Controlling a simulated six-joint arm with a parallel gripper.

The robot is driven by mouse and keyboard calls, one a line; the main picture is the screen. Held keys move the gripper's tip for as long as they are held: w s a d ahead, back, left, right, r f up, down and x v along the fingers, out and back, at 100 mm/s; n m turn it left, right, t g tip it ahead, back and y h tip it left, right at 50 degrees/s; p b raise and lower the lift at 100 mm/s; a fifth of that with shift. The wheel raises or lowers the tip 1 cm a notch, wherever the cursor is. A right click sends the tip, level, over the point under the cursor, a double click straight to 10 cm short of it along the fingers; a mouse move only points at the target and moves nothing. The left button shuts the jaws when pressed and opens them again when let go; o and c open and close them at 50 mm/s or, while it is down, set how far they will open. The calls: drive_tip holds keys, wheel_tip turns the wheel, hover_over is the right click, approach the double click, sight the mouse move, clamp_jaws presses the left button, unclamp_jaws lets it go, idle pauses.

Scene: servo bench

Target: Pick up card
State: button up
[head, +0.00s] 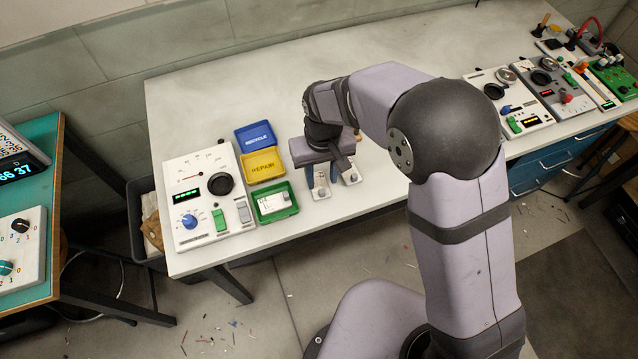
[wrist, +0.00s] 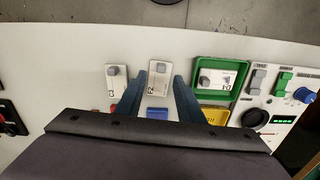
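A white card (wrist: 158,84) with a grey block on it lies on the bench, between my gripper's fingertips (wrist: 165,72) in the wrist view. My gripper (head: 323,175) is open and points down over the cards in the head view; I see nothing held. A second similar card (wrist: 115,86) lies to the left in the wrist view, apart from the fingers. The two loose cards show in the head view (head: 320,192) too. How high the fingertips are is hard to tell.
Yellow (head: 262,165) and blue (head: 256,138) trays stand behind the green one. A white control panel (head: 205,195) stands left of them. Other devices (head: 508,102) stand at the far right. A blue item (wrist: 157,113) lies partly hidden by my gripper. The bench's back is clear.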

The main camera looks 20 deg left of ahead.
sight(321, 185)
drive_tip(key=shift+a+f+p, duration=0.1)
drive_tip(key=shift+f+p, duration=0.75)
drive_tip(key=shift+f, duration=1.25)
clamp_jaws()
